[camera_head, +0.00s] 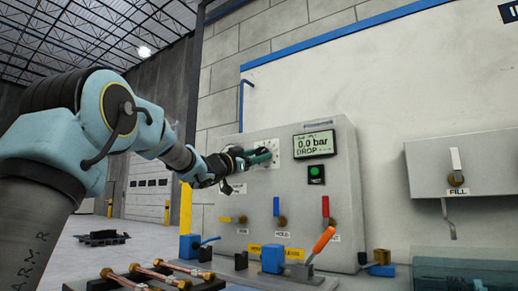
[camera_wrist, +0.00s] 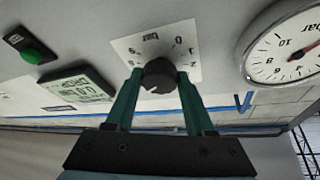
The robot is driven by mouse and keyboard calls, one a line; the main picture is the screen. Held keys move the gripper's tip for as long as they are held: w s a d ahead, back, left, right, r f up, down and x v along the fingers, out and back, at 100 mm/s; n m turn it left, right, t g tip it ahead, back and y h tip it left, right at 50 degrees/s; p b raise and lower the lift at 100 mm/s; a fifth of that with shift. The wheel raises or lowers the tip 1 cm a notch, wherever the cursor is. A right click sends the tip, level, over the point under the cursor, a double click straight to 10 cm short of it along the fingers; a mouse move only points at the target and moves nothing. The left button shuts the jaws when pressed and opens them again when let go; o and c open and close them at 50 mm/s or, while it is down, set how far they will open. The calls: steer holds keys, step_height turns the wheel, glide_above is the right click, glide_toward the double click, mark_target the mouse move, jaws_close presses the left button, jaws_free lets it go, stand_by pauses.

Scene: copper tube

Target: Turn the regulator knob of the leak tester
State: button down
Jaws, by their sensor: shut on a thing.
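The leak tester (camera_head: 345,190) is a grey panel box with a display (camera_head: 315,144) reading 0,0 bar and DROP. The regulator knob (camera_wrist: 159,76) is a dark round knob on a white scale plate with numbers, seen in the wrist view. My gripper (camera_head: 262,157) reaches the panel's upper left in the head view. In the wrist view its two green fingers (camera_wrist: 160,88) stand on either side of the knob, shut on it. In the head view the fingers hide the knob.
A round pressure gauge (camera_wrist: 290,45) is right of the knob in the wrist view. A green button (camera_head: 316,172) sits under the display. Several coloured valve levers (camera_head: 326,206) and an orange-handled clamp (camera_head: 322,241) are below. Copper tubes (camera_head: 160,275) lie at the front left.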

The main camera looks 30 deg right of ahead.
steer(key=m+g+p, duration=0.1)
steer(key=m, duration=0.1)
steer(key=m+g+p, duration=0.1)
steer(key=m, duration=0.1)
steer(key=m+y+p, duration=0.1)
steer(key=m+p, duration=0.1)
steer(key=m, duration=0.1)
steer(key=shift+r+g, duration=0.25)
steer(key=shift+g, duration=0.15)
steer(key=shift+w+m+g+y+p, duration=0.1)
steer(key=shift+m+g+y+p, duration=0.3)
steer(key=shift+m, duration=0.45)
steer(key=shift+m+g+y+p, duration=0.2)
steer(key=shift+m+p, duration=0.3)
steer(key=shift+m, duration=0.35)
steer(key=shift+c, duration=1.3)
jaws_free()
steer(key=shift+a, duration=0.15)
steer(key=s+a+f+b, duration=0.1)
steer(key=a, duration=0.9)
steer(key=shift+a, duration=0.25)
